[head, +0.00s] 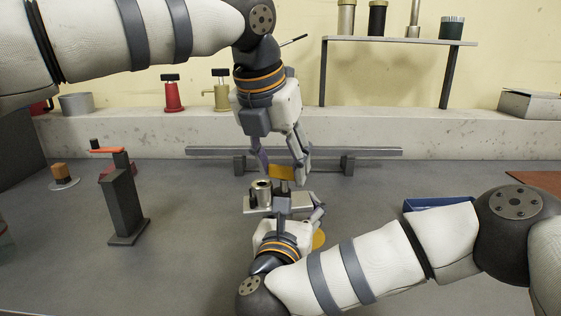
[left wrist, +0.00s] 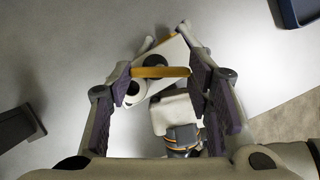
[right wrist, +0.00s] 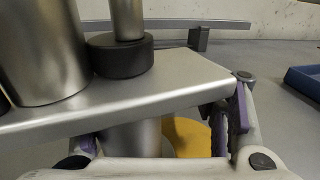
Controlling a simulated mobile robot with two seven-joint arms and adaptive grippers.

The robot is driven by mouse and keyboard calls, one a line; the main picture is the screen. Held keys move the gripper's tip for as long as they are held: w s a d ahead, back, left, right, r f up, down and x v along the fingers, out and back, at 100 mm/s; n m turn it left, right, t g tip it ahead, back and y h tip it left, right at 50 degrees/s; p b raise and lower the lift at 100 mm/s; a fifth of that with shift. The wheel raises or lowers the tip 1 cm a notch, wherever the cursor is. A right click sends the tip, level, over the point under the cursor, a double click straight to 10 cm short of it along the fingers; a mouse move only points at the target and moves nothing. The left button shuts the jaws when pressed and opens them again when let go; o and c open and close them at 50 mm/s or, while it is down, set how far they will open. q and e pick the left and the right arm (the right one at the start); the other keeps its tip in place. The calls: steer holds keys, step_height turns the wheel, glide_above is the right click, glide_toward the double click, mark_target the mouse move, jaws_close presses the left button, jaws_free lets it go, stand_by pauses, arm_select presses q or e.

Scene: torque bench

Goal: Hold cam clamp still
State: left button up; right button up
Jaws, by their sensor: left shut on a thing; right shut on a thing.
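The cam clamp shows in the head view as a metal plate (head: 301,202) with a silver cylinder (head: 261,190) and a dark post under an orange lever (head: 282,172). My left gripper (head: 280,164) reaches down from above and is shut on the lever. In the left wrist view the lever (left wrist: 160,72) spans between its finger pads. My right gripper (head: 297,208) is shut on the clamp from the near side. In the right wrist view the plate (right wrist: 150,92) lies above its fingers, with a metal stem (right wrist: 132,139) below; the exact contact is partly hidden.
A yellow disc (head: 319,240) lies low beside my right gripper. A dark stand with an orange crank (head: 122,200) stands to the left, and a blue tray (head: 428,204) to the right behind my right arm. A long grey rail (head: 370,153) runs behind the clamp.

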arm_select(q)
steer(key=shift+d+n+y, duration=0.15)
steer(key=shift+n+y, duration=0.45)
steer(key=shift+n, duration=1)
steer(key=o, duration=1.2)
steer(key=shift+c, duration=0.2)
steer(key=d+v, duration=0.1)
steer(key=v, duration=1.1)
steer(key=shift+s+a, duration=0.25)
steer(key=shift+a, duration=0.15)
steer(key=shift+f, duration=0.1)
